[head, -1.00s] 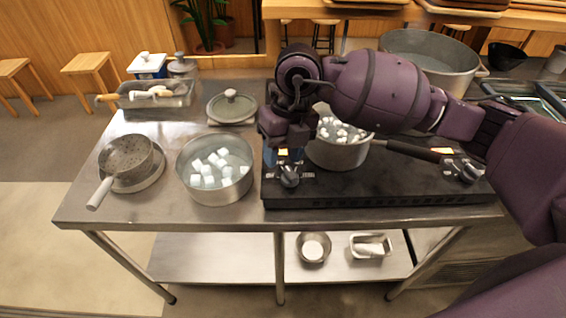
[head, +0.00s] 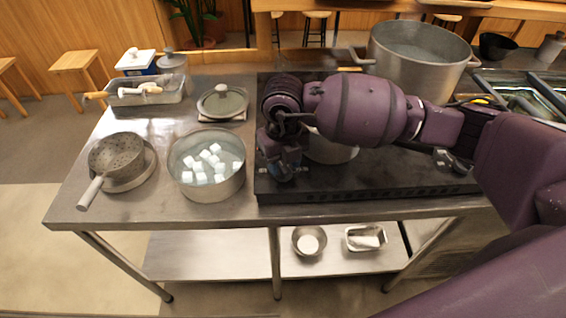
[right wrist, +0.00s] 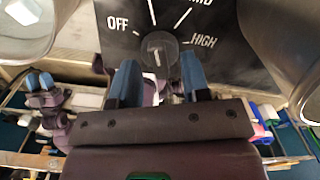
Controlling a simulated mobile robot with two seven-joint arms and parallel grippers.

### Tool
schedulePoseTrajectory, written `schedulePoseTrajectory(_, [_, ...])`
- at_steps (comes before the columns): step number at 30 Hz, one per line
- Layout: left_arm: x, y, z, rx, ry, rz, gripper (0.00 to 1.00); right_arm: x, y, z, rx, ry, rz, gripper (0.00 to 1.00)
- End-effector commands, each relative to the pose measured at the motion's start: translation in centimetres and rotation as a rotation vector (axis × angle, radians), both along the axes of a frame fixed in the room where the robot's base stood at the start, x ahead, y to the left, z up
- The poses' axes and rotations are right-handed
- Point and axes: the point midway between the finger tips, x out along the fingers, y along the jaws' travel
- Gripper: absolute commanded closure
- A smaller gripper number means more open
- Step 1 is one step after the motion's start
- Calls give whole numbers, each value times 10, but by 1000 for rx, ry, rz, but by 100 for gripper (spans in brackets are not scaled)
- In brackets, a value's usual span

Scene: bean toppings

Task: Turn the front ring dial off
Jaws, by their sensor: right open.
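The black stove (head: 350,190) stands on the right part of the steel table. My right gripper (head: 283,170) is low over its front left corner and largely covers a dial there. In the right wrist view that dial (right wrist: 158,52) is a grey round knob with a pale pointer line, between the labels OFF and HIGH. The fingers of my right gripper (right wrist: 156,82) are apart and point at the dial, one toward each side; contact cannot be made out. A second dial (head: 445,158) sits at the stove's front right. My left gripper (right wrist: 40,82) seems to show small in the right wrist view.
A pot (head: 330,150) on the stove is mostly hidden by my right arm. A pot of white cubes (head: 205,195) stands just left of the stove. A large pot (head: 420,80) is behind. A strainer (head: 117,157), lidded pot (head: 222,102) and tray (head: 145,98) stand further left.

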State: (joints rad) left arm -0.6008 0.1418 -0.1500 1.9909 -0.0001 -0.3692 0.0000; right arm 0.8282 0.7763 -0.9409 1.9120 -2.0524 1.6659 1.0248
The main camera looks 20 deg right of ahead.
Motion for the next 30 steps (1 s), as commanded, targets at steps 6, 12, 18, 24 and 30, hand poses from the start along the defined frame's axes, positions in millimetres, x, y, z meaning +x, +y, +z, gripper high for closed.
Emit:
schedulePoseTrajectory(6, [0, 0, -1, 0, 1, 0, 57, 0, 0, -9, 1, -1, 0, 57])
schedulePoseTrajectory(12, [0, 0, -1, 0, 1, 0, 57, 0, 0, -9, 0, -1, 0, 57])
schedulePoseTrajectory(18, [0, 0, -1, 1, 0, -1, 57, 0, 0, -9, 0, -1, 0, 84])
schedulePoseTrajectory(24, [0, 0, -1, 1, 0, -1, 57, 0, 0, -9, 0, -1, 0, 100])
schedulePoseTrajectory(30, [-1, 0, -2, 1, 2, 0, 57, 0, 0, -9, 0, 0, 23, 100])
